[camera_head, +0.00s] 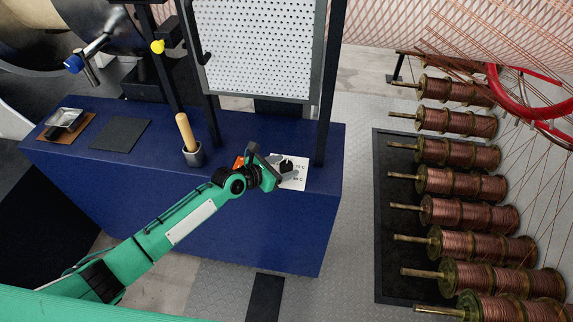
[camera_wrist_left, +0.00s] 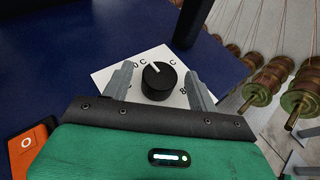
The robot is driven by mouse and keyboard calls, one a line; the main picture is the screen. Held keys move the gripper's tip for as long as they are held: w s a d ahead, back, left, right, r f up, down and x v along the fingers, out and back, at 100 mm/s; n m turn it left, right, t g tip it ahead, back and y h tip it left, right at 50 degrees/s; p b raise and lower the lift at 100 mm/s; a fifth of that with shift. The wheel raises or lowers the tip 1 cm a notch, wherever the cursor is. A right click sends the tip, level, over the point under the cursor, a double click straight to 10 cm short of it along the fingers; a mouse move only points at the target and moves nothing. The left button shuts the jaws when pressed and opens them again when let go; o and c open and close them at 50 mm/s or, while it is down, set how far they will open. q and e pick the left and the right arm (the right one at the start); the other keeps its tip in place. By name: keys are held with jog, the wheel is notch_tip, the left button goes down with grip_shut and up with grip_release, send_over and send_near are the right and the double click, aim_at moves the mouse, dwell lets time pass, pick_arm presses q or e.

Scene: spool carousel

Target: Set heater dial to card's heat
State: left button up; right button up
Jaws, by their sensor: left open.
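The heater dial (camera_wrist_left: 158,82) is a round black knob with a white pointer mark, on a white plate (camera_wrist_left: 110,76) with printed temperatures. In the left wrist view the mark points up and slightly left, close to a partly hidden "C" label. The plate also shows in the head view (camera_head: 298,184), on the blue bench. My left gripper (camera_head: 284,169) is open over the plate, its two fingers on either side of the knob; whether they touch it I cannot tell. I cannot make out a heat card. My right gripper is not in view.
An orange device (camera_wrist_left: 34,148) lies beside the plate. A perforated panel (camera_head: 260,45) stands behind. Copper spools (camera_head: 460,183) stand at right.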

pick_arm(q)
jog(key=shift+x, duration=0.85)
